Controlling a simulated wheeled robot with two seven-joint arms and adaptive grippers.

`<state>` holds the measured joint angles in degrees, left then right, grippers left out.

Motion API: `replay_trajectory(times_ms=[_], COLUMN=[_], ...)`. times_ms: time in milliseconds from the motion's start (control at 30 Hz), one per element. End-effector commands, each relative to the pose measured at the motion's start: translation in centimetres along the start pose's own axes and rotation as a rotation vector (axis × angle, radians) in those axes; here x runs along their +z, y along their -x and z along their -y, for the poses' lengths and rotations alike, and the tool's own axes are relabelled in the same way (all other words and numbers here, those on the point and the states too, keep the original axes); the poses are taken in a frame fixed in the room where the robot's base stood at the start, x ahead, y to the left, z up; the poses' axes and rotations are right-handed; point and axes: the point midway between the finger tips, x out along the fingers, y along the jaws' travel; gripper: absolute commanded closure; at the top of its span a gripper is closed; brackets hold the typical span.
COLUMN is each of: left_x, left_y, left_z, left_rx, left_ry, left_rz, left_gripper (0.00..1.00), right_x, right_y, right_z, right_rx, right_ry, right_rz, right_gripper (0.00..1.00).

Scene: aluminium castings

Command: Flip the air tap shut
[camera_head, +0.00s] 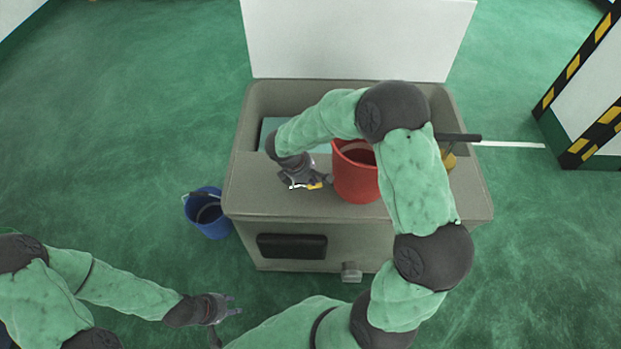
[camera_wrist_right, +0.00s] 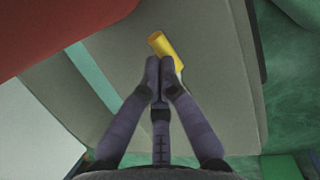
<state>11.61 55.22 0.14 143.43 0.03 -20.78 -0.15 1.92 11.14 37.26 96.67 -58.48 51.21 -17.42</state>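A yellow cylindrical piece (camera_head: 316,186) lies at the bench top near its front edge; I cannot tell for sure that it is the air tap's handle. In the right wrist view the yellow piece (camera_wrist_right: 166,46) is just beyond my fingertips, with a narrower yellow part running down behind them. My left gripper (camera_head: 232,304) is open and empty, low at the left, away from the bench.
A red bucket (camera_head: 355,180) stands on the bench (camera_head: 265,198) right beside my right gripper. A blue bucket (camera_head: 209,222) is on the floor at left. A dark handle (camera_head: 458,137) and a yellow item (camera_head: 449,160) are at the bench's right. A white panel (camera_head: 357,38) rises behind.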

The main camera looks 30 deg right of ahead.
Motion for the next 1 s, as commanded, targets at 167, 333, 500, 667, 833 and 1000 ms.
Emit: replay_trajectory(times_ms=[167, 333, 500, 667, 833, 1000], left_x=[0.0, 0.0, 0.0, 0.0, 0.0, 0.0], left_y=[0.0, 0.1, -0.5, -0.5, -0.5, 0.0], left_z=[0.0, 0.0, 0.2, 0.2, 0.2, 0.0], left_rx=[0.0, 0.0, 0.0, 0.0, 0.0, 0.0], left_ry=[0.0, 0.0, 0.0, 0.0, 0.0, 0.0], left_rz=[0.0, 0.0, 0.0, 0.0, 0.0, 0.0], left_gripper=[0.6, 0.6, 0.6, 0.6, 0.6, 0.6], right_x=[0.6, 0.8, 0.9, 0.9, 0.9, 1.0], right_y=[-0.8, -1.6, -2.7, -2.7, -2.7, -2.1], right_z=[0.2, 0.3, 0.6, 0.6, 0.5, 0.4], right_rx=[-0.003, -0.002, 0.0, 0.001, 0.001, 0.001], right_ry=[-0.022, -0.044, -0.046, -0.046, -0.046, -0.046], right_rz=[-0.094, -0.196, -0.229, -0.228, -0.228, -0.227], right_gripper=[1.0, 1.0, 1.0, 1.0, 1.0, 1.0])
